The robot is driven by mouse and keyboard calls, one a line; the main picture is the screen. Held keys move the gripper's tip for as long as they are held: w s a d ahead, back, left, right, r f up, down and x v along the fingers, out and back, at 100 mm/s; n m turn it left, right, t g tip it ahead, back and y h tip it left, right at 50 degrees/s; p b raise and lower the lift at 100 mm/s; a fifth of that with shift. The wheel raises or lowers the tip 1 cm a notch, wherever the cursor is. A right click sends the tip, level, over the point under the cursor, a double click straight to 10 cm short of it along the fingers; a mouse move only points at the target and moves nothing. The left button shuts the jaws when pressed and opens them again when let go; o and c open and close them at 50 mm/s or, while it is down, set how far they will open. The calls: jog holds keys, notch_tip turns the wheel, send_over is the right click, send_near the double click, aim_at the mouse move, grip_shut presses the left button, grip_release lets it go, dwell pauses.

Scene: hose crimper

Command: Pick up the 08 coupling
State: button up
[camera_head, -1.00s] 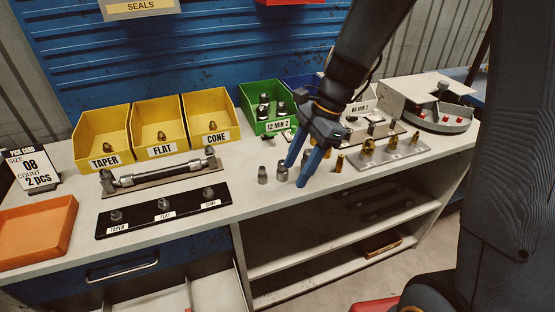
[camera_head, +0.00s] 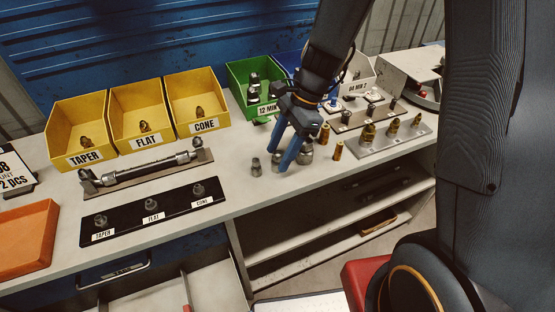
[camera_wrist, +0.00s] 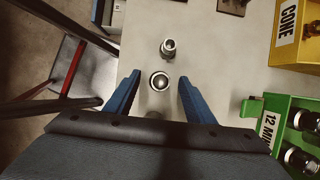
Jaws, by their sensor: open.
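Several small loose couplings stand upright on the bench. One silver coupling (camera_head: 256,167) stands just left of my gripper (camera_head: 275,161). A second silver coupling (camera_wrist: 159,81) lies between my two blue fingers (camera_wrist: 160,79) in the wrist view, with the first (camera_wrist: 168,48) beyond the fingertips. A third silver one (camera_head: 306,153) stands right of the fingers; in the wrist view another is partly hidden by my gripper body. No size mark is readable on them, so I cannot tell which is the 08 coupling. My gripper is open, holding nothing, and points down.
Brass fittings (camera_head: 338,151) stand to the right, before a metal plate with brass fittings (camera_head: 395,143). A green bin (camera_head: 241,74) is behind my gripper. A black labelled strip (camera_head: 175,209) and yellow bins (camera_head: 73,114) are to the left. A shelf opens below the bench edge.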

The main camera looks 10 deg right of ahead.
jog(key=shift+x, duration=1.3)
jog(key=shift+c, duration=0.2)
jog(key=c, duration=1.2)
jog(key=shift+r, duration=0.15)
